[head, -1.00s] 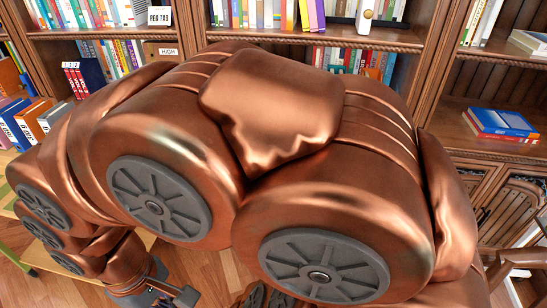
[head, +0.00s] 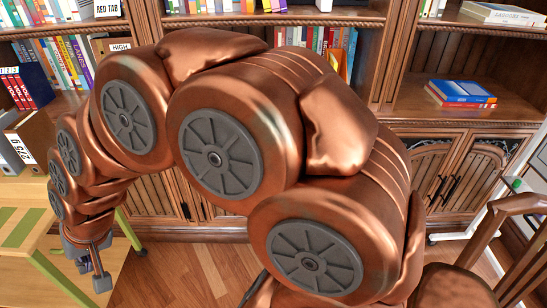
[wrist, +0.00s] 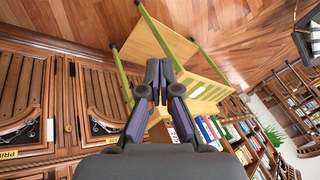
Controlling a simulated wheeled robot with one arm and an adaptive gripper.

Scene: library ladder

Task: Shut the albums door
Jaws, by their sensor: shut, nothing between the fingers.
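Lower cabinet doors show in both views, and I cannot tell which is the albums door. In the head view, one pair of carved wooden doors (head: 455,175) with dark handles is at the right. Another ribbed door (head: 160,205) is partly hidden behind my arm. In the wrist view, two slatted doors, one at the far left (wrist: 22,95) and one nearer the middle (wrist: 97,95), look flat in their frames; the left one's yellow label is cut off. My gripper (head: 98,272) hangs at lower left, apart from the doors. The wrist view shows its fingers (wrist: 160,85) together and empty.
A light wooden table (head: 30,235) with green legs stands at the left, close to my gripper. A wooden chair (head: 480,260) is at the lower right, beside a white frame (head: 490,225). Bookshelves line the back. Some wooden floor (head: 185,275) is clear in the middle.

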